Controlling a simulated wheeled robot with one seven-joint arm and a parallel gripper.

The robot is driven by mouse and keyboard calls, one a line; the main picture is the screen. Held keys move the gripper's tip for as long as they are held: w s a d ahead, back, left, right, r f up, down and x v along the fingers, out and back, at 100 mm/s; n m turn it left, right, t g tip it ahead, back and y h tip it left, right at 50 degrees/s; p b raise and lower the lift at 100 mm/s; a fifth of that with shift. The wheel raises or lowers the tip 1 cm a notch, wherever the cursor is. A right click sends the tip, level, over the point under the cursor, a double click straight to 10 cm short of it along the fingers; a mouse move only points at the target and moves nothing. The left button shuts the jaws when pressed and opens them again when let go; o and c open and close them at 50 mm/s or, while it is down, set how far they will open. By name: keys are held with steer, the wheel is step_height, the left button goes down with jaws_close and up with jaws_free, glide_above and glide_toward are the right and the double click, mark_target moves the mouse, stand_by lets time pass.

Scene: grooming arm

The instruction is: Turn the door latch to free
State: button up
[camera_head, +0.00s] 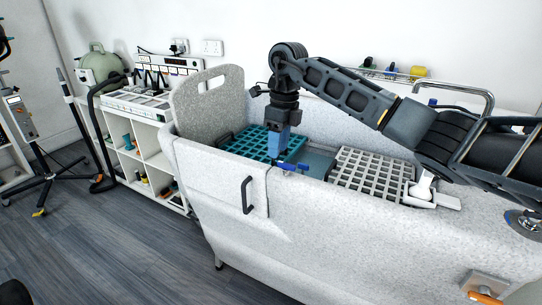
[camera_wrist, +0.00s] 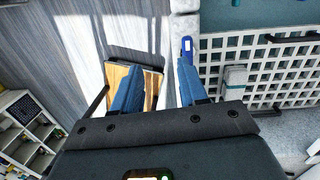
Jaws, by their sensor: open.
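The tub's door panel (camera_head: 222,182) is at the front left of the speckled grey tub and looks closed. A blue latch (camera_head: 294,167) sits on the tub rim just right of the door. In the wrist view the blue latch (camera_wrist: 187,47) lies just beyond the tip of the right finger. My gripper (camera_head: 278,152) points down above the rim, close behind the latch. Its blue fingers (camera_wrist: 157,64) are apart with nothing held between them. I cannot tell whether a finger touches the latch.
A black handle (camera_head: 247,195) stands out from the door. A teal grate (camera_head: 262,142) and a white grate (camera_head: 372,172) lie inside the tub. A raised grey end panel (camera_head: 208,105) stands at the left. Open floor (camera_head: 110,255) lies in front.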

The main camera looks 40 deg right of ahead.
mark_target(286, 163)
steer(key=d, duration=0.1)
steer(key=d+r+h, duration=0.1)
steer(key=d, duration=0.1)
steer(key=shift+w+d+r, duration=0.1)
steer(key=shift+w+d, duration=0.05)
steer(key=shift+d, duration=0.05)
steer(key=shift+f+p, duration=0.7)
steer(key=shift+f, duration=3.1)
steer(key=shift+c, duration=0.4)
jaws_close()
